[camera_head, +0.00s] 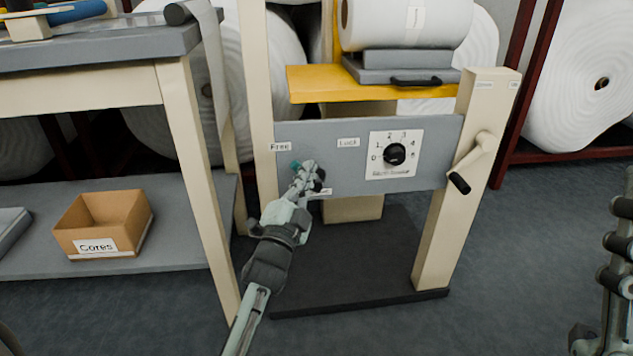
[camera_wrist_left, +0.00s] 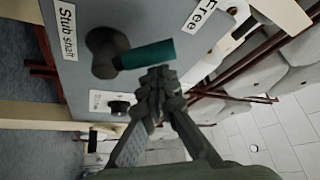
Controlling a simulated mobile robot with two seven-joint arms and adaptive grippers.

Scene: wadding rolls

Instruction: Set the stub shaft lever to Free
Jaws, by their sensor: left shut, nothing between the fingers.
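The stub shaft lever has a dark hub (camera_wrist_left: 103,50) and a teal handle (camera_wrist_left: 147,54). In the left wrist view the handle points away from the "Stub shaft" label (camera_wrist_left: 68,30), roughly towards the side of the "Free" label (camera_wrist_left: 202,15), but not straight at it. In the head view only the teal tip (camera_head: 296,165) shows clearly, below the "Free" label (camera_head: 279,147); my gripper hides much of the rest. My left gripper (camera_head: 308,170) is shut and empty, right beside the handle on its Lock side; its fingertips (camera_wrist_left: 158,80) look very close to it, contact unclear.
The grey panel (camera_head: 235,0) is no obstacle-free face: it carries a "Lock" label (camera_head: 348,142) and a numbered dial (camera_head: 394,154). A crank (camera_head: 470,165) sits on the right post. A bench with a "Cores" box (camera_head: 105,222) stands left. My right arm shows at the right edge.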

